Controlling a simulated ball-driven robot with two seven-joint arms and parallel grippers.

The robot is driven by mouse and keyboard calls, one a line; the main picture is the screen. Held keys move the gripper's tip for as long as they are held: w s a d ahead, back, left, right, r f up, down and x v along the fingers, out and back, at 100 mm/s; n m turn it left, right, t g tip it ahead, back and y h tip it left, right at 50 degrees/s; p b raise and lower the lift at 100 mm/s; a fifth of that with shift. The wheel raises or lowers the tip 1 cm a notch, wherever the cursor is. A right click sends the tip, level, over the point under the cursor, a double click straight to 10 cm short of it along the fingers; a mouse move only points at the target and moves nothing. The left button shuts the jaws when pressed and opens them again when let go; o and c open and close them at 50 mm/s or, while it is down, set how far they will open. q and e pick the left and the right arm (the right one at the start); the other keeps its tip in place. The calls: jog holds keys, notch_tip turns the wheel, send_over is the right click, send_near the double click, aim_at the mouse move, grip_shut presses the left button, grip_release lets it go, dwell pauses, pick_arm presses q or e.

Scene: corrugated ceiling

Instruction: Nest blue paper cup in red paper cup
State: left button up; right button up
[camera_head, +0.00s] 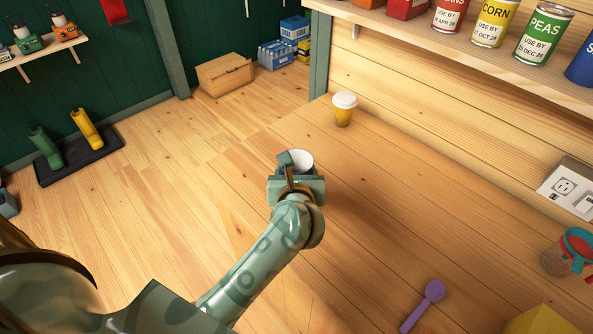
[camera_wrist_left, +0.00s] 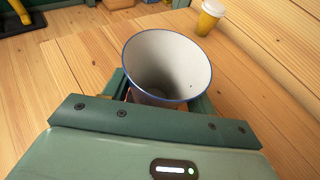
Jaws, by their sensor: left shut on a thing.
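My left gripper (camera_head: 297,180) is shut on the blue paper cup (camera_head: 300,160), near the left side of the wooden table. In the left wrist view the cup (camera_wrist_left: 166,66) has a thin blue rim and a white, empty inside. Its mouth faces up, tilted toward the camera. Its lower outside is mostly hidden by the gripper (camera_wrist_left: 158,100). I cannot tell whether it touches the table. I see no clear red paper cup; the arm hides part of the table. My right gripper is not in view.
A yellow lidded cup (camera_head: 343,110) stands at the back of the table. A purple spoon-like tool (camera_head: 424,304) lies in front. A red-and-teal mug-like vessel (camera_head: 568,254) and a yellow object (camera_head: 541,321) are at the right. A shelf (camera_head: 450,54) holds cans. The table's middle is clear.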

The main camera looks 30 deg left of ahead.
pick_arm(q)
jog(key=shift+f, duration=0.1)
dwell(0.4)
jog(key=shift+f+b, duration=0.6)
jog(key=shift+f, duration=0.1)
jog(key=shift+f+b, duration=0.6)
jog(key=shift+f, duration=0.15)
jog(key=o, duration=1)
jog(key=shift+s+r, duration=0.1)
jog(key=shift+s+d+r+p, duration=0.2)
jog(key=shift+s+p, duration=0.1)
jog(key=shift+p, duration=0.05)
jog(key=p+v, duration=0.4)
jog(key=v, duration=0.7)
